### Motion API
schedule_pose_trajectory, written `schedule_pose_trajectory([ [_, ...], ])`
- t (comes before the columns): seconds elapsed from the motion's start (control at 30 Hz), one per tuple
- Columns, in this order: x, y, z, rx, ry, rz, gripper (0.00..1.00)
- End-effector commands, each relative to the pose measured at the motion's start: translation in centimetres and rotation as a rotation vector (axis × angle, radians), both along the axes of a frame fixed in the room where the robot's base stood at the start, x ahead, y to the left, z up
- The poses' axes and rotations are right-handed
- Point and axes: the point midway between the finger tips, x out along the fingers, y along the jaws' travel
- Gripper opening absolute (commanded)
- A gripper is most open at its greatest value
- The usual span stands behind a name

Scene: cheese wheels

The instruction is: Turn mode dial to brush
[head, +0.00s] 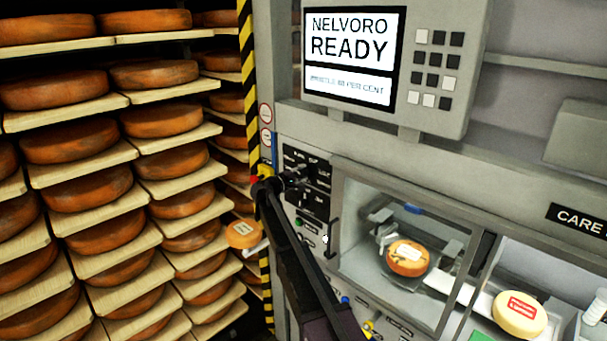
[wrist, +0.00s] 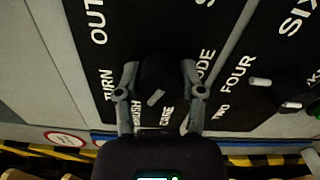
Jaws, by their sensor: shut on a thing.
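The mode dial (wrist: 158,76) is a dark round knob on a black panel in the wrist view. In the head view my gripper (head: 297,177) is at the black control panel (head: 319,164) and mostly hides the dial.
A screen (head: 350,48) reads NELVORO READY; its lower line is blurred. Another knob (head: 305,202) and a vertical handle (head: 333,238) are close below my gripper. A cheese wheel (head: 408,259) sits in the glazed bay. Shelves of cheese wheels (head: 95,178) stand at left.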

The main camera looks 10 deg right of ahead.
Motion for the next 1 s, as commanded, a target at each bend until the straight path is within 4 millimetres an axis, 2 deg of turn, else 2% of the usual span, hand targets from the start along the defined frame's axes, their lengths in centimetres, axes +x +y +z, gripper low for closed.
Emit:
schedule_pose_trajectory([
  [0.03,0.3,0.1,0.1,-0.005,-0.001,0.006,0.60],
  [0.1,0.2,0.1,0.1,-0.004,-0.002,0.006,0.81],
  [0.13,0.2,0.1,0.1,-0.003,-0.001,0.005,0.85],
  [0.67,-0.2,0.3,0.0,0.000,-0.001,0.001,0.85],
  [1.0,-2.3,3.2,0.0,-0.001,-0.002,0.003,0.85],
])
